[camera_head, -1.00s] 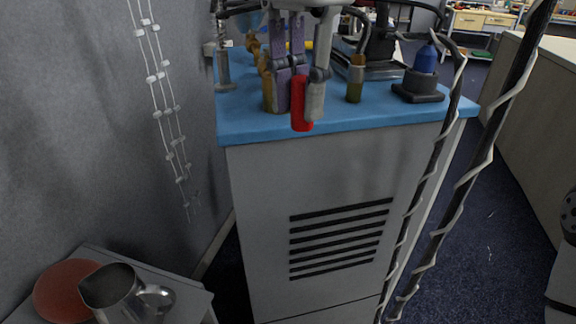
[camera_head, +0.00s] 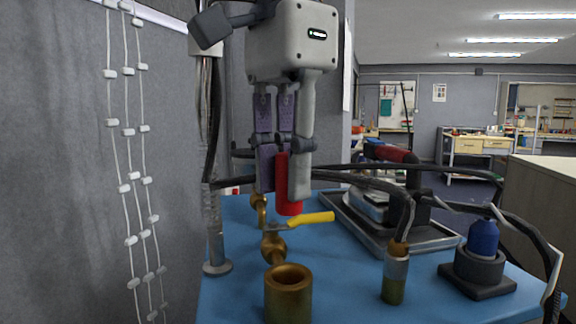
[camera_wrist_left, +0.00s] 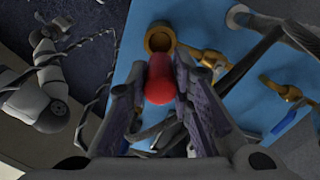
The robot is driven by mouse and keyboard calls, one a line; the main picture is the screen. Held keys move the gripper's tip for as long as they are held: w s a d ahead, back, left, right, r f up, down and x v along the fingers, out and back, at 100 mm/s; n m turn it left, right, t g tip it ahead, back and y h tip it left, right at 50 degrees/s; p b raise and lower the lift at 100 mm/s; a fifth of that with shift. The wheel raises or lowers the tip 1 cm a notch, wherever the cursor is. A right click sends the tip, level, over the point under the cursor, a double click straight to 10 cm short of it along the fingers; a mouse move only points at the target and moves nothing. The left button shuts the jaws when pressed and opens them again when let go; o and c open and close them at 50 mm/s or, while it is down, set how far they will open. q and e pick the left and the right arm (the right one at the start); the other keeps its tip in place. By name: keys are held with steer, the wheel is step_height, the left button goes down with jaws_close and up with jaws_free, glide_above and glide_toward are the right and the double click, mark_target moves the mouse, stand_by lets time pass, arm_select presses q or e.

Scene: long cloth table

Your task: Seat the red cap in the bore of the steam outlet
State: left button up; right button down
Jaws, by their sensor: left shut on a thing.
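The red cap (camera_head: 281,180) is held upright between the fingers of my left gripper (camera_head: 285,170), its wider end down. The gripper is shut on it and hangs above the blue tabletop. The steam outlet (camera_head: 288,298) is a brass upright with an open bore at the front of the table. In the head view the cap shows higher than the outlet's mouth and apart from it. In the left wrist view the red cap (camera_wrist_left: 160,80) shows between the fingers, just below the open brass ring of the outlet (camera_wrist_left: 160,38) in the picture. My right gripper is not in view.
A yellow lever (camera_head: 312,218) and brass fittings stand behind the outlet. A steel post (camera_head: 216,240) stands to the left. A brass-and-steel wand (camera_head: 395,280) and a blue-topped black holder (camera_head: 480,250) stand to the right. A metal tray (camera_head: 385,235) and cables lie behind.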

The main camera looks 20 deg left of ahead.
mark_target(287, 212)
arm_select(q)
steer(key=shift+s, duration=0.15)
steer(key=shift+f, duration=2.95)
steer(key=shift+f, duration=1.55)
steer(key=o, duration=1)
steer(key=shift+c, duration=0.2)
step_height(287, 212, up, 12)
steer(key=shift+r, duration=0.1)
